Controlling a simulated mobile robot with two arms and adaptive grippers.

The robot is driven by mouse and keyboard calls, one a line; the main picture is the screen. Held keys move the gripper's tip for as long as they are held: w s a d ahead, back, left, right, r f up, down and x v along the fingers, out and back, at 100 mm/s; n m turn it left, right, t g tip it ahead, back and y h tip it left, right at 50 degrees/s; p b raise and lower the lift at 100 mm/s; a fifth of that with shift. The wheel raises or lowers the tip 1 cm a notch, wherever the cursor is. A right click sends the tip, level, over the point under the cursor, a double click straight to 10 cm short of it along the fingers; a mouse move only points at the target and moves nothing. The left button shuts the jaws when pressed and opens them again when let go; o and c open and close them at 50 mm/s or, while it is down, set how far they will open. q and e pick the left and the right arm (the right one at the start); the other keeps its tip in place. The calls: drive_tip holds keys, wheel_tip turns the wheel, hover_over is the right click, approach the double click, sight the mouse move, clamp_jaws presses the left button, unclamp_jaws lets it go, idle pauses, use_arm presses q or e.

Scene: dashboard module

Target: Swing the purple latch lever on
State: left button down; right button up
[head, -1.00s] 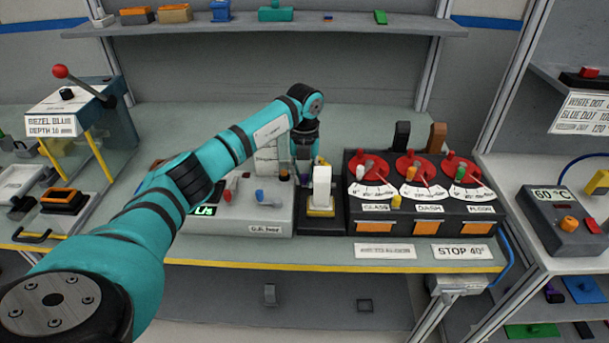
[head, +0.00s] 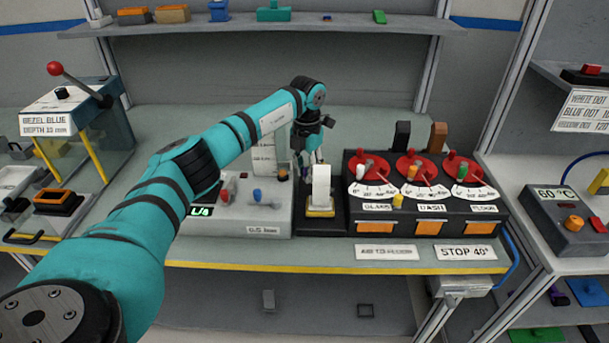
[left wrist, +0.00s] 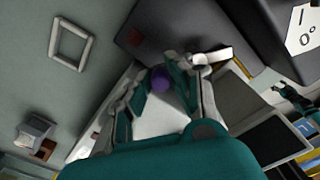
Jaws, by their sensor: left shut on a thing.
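The purple latch lever shows as a round purple knob (left wrist: 159,80) in the left wrist view, between the fingertips of my left gripper (left wrist: 161,86). The fingers are shut on it from both sides. In the head view my left gripper (head: 313,157) points down behind a white upright block (head: 321,186) at the middle of the bench. There the lever is too small and covered to make out. The lever's shaft and pivot are hidden. My right gripper is in neither view.
Right of the gripper stands a dark console (head: 425,222) with three red dials. Left of it is a grey panel (head: 235,222) with small red and blue knobs. A shelf (head: 265,27) runs above the back. The bench's back left is clear.

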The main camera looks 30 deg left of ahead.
use_arm(q)
drive_tip(key=m, duration=0.2)
drive_tip(key=w+m, duration=0.1)
drive_tip(key=w+m+b, duration=0.1)
drive_tip(key=m, duration=0.1)
drive_tip(key=shift+w+d+m, duration=0.15)
drive_tip(key=shift+d+m, duration=0.15)
drive_tip(key=shift+d, duration=0.05)
drive_tip(key=m, duration=0.1)
drive_tip(key=w+m, duration=0.1)
drive_tip(key=m, duration=0.1)
drive_tip(key=shift+d+b, duration=0.35)
drive_tip(key=shift+w+d+r+m, duration=0.1)
drive_tip(key=shift+w+d+m, duration=0.1)
drive_tip(key=shift+m, duration=0.5)
drive_tip(key=shift+w+d+m, duration=0.1)
drive_tip(key=shift+d+m, duration=0.05)
drive_tip(key=shift+m, duration=0.55)
drive_tip(key=c, duration=1.2)
unclamp_jaws()
drive_tip(key=shift+s+d, duration=0.1)
